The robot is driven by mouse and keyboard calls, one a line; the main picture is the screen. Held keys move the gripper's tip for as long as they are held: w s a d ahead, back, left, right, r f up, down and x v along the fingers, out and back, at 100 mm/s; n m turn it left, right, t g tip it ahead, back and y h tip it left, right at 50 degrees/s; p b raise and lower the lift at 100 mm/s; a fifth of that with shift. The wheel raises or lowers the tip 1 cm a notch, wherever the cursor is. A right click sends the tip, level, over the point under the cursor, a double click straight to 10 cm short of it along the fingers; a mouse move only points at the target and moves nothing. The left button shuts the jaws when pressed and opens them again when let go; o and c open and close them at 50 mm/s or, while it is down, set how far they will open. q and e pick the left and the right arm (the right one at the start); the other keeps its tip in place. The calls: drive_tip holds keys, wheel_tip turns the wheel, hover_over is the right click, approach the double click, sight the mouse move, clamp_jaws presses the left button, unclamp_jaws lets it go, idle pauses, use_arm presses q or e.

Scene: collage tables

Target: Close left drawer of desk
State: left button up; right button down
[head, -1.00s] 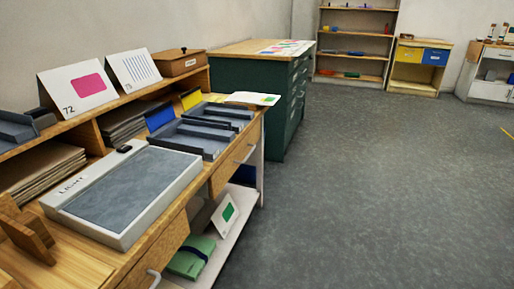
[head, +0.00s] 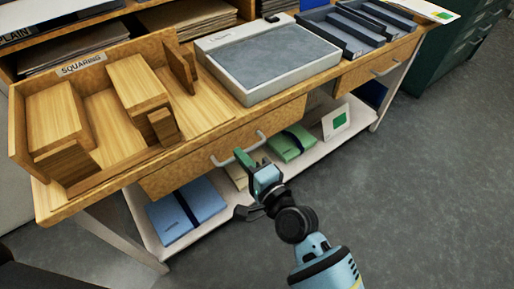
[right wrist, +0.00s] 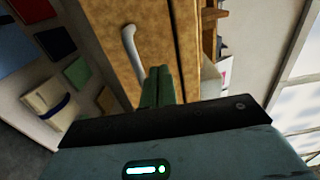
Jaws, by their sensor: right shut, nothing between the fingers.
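The desk (head: 205,138) has a left drawer (head: 190,170) with a wooden front and a curved pale handle (head: 222,163). The drawer front lies close under the desktop edge; I cannot tell how far out it stands. My right gripper (head: 242,156) is shut and empty, its green fingertips in front of the drawer front by the handle. In the right wrist view the fingers (right wrist: 158,85) point at the drawer front (right wrist: 165,30), beside the handle (right wrist: 130,45). Whether they touch it is unclear. My left gripper is not in view.
A wooden tray labelled SQUARING (head: 82,70) and a grey-topped panel (head: 265,62) stand on the desktop. A right drawer (head: 375,68) is farther along. Blue (head: 187,210) and green (head: 291,143) folders lie on the lower shelf. The floor at right is clear.

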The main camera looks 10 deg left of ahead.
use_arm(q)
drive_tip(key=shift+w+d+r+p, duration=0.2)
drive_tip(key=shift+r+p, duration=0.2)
use_arm(e)
drive_tip(key=v, duration=1)
drive_tip(key=shift+s+d, duration=0.15)
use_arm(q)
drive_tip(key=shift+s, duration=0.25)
